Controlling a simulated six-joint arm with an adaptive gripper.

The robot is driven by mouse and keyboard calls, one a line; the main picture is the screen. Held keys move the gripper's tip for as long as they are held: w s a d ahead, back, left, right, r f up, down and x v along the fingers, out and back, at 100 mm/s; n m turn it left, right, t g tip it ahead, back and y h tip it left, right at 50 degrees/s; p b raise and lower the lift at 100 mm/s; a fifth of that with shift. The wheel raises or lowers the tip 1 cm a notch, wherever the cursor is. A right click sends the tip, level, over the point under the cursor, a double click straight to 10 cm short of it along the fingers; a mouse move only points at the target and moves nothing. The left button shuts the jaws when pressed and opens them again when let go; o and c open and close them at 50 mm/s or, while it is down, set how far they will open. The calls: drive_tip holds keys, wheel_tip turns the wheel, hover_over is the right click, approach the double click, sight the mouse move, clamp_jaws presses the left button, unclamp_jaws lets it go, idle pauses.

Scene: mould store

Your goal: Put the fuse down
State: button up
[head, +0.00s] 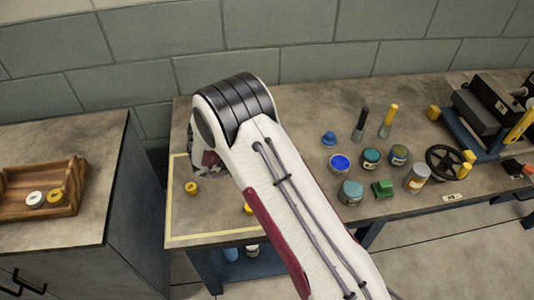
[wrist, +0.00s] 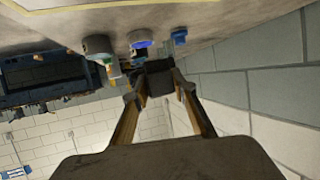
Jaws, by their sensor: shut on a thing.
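In the wrist view my gripper (wrist: 158,84) is shut on a small dark thing (wrist: 158,78) between its fingertips, which I take to be the fuse. Its shape and markings are too dark to make out. In the head view my own arm covers the gripper and the held thing. The arm reaches over the left part of the workbench (head: 290,110), where a yellow line (head: 205,237) marks off an area.
A yellow round piece (head: 191,187) lies inside the marked area; another (head: 248,208) is partly behind my arm. Jars, including a blue-topped one (head: 340,163), a green block (head: 382,188) and a black handwheel (head: 443,163) stand right. A wooden tray (head: 20,213) sits on the left cabinet.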

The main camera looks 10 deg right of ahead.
drive_tip(key=shift+w+d+r+n+t+y, duration=1.25)
drive_tip(key=shift+w+d+n+t, duration=0.6)
drive_tip(key=shift+w, duration=1.1)
drive_tip(key=shift+w+d+r+n+t+y, duration=0.9)
drive_tip(key=shift+w+d+n+t+y, duration=0.85)
drive_tip(key=shift+w, duration=1.2)
drive_tip(key=a+f+n+t+y, duration=0.1)
drive_tip(key=a+f+n+y, duration=0.1)
drive_tip(key=a, duration=0.4)
drive_tip(key=a+f+n+t+y, duration=0.1)
drive_tip(key=a+f+n+y, duration=0.1)
drive_tip(key=a+n+y, duration=0.3)
drive_tip(key=shift+a+f, duration=0.25)
drive_tip(key=shift+a, duration=0.5)
drive_tip(key=shift+f, duration=0.1)
drive_tip(key=shift+f, duration=2.8)
drive_tip(key=shift+f, duration=0.15)
